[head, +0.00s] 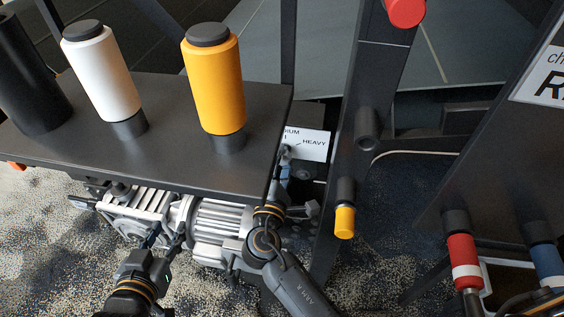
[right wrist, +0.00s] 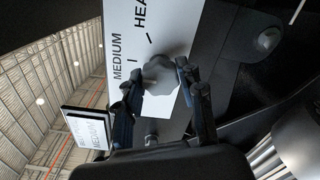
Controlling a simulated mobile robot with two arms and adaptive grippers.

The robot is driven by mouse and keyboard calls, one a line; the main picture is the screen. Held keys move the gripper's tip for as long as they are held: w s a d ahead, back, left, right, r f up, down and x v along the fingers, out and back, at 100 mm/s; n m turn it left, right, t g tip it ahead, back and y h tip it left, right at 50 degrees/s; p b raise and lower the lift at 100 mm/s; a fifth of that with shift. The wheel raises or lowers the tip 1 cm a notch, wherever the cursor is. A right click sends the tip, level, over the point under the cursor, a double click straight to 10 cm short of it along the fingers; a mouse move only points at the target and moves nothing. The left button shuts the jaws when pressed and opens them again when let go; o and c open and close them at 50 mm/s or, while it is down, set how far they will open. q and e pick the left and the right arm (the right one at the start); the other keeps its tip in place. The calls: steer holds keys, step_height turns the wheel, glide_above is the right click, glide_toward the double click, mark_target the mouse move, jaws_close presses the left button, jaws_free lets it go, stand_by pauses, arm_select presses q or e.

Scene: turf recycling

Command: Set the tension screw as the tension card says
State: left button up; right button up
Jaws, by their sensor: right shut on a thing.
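The tension screw (right wrist: 160,76) is a grey lobed knob on a white dial plate (right wrist: 185,30) in the right wrist view. The plate reads MEDIUM and HEAVY, with a tick by each; I cannot make out where the knob points. The plate also shows in the head view (head: 316,150). My right gripper (right wrist: 160,88) is shut on the tension screw, one finger on each side. In the head view it reaches up under the shelf edge (head: 285,160). A card (right wrist: 88,130) at lower left seems to read MEDIUM. My left gripper (head: 166,240) is open and empty before the motor.
A dark shelf (head: 200,170) with black, white (head: 102,75) and yellow (head: 214,80) spools overhangs the ribbed grey motor (head: 215,220). A dark post (head: 362,120) with a yellow-tipped peg (head: 345,220) stands just right of my right gripper. Red (head: 463,255) and blue handles hang further right.

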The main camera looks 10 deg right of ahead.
stand_by(0.4)
steer(key=o, duration=1.2)
steer(key=shift+s, duration=0.1)
steer(key=v, duration=1.1)
steer(key=shift+s+a, duration=0.15)
steer(key=shift+s, duration=0.25)
